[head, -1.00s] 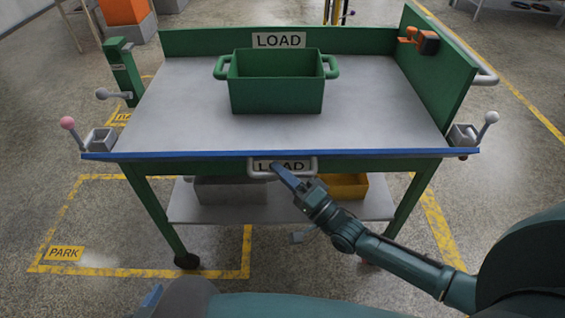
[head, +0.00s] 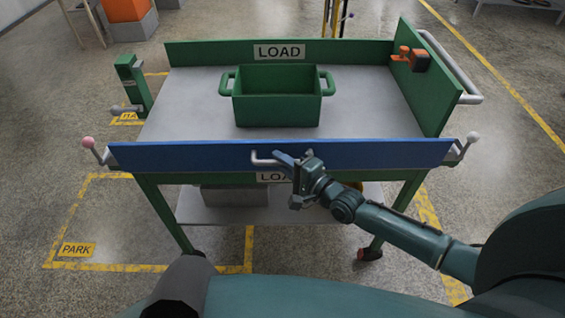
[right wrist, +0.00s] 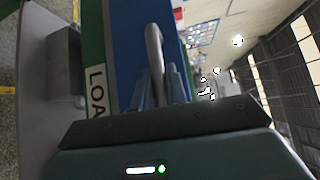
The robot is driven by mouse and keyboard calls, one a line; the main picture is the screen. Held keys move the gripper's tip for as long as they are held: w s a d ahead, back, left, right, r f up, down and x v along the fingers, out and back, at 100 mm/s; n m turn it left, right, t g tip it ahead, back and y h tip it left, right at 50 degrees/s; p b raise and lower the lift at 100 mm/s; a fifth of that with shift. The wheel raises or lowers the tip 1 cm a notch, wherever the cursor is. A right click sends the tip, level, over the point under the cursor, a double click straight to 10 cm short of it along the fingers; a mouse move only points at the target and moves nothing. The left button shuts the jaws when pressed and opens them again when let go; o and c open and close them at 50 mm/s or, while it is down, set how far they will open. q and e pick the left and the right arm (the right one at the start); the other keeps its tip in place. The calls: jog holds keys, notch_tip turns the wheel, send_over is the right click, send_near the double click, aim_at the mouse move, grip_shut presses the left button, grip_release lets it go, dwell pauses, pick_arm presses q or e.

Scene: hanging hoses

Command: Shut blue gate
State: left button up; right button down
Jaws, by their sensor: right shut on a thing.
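The blue gate (head: 190,156) stands up along the front edge of the green cart, spanning its width. I cannot tell whether it is fully upright. Its grey bar handle (head: 262,160) is near the middle. My right gripper (head: 286,162) is shut on this handle. In the right wrist view, the fingers (right wrist: 163,88) close around the handle (right wrist: 155,48) beside the blue gate (right wrist: 130,45). A pink-knobbed lever (head: 88,143) is at the gate's left end, and a pale-knobbed lever (head: 472,138) at its right end. My left gripper is not in view.
A green bin (head: 277,108) sits on the cart's grey top (head: 180,105). An orange-and-black device (head: 410,59) is on the right green wall (head: 440,90). A green post with a grey lever (head: 132,84) stands at left. Open floor lies around the cart.

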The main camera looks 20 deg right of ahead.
jog(key=shift+w+d+r, duration=0.15)
jog(key=shift+w+r, duration=0.05)
jog(key=shift+r, duration=0.05)
jog(key=c, duration=1.9)
grip_release()
jog(key=o, duration=0.5)
jog(key=shift+f, duration=0.15)
jog(key=shift+s+f, duration=0.1)
jog(key=shift+s, duration=0.15)
jog(key=v, duration=1.2)
jog(key=shift+s+d, duration=0.2)
jog(key=shift+s, duration=0.15)
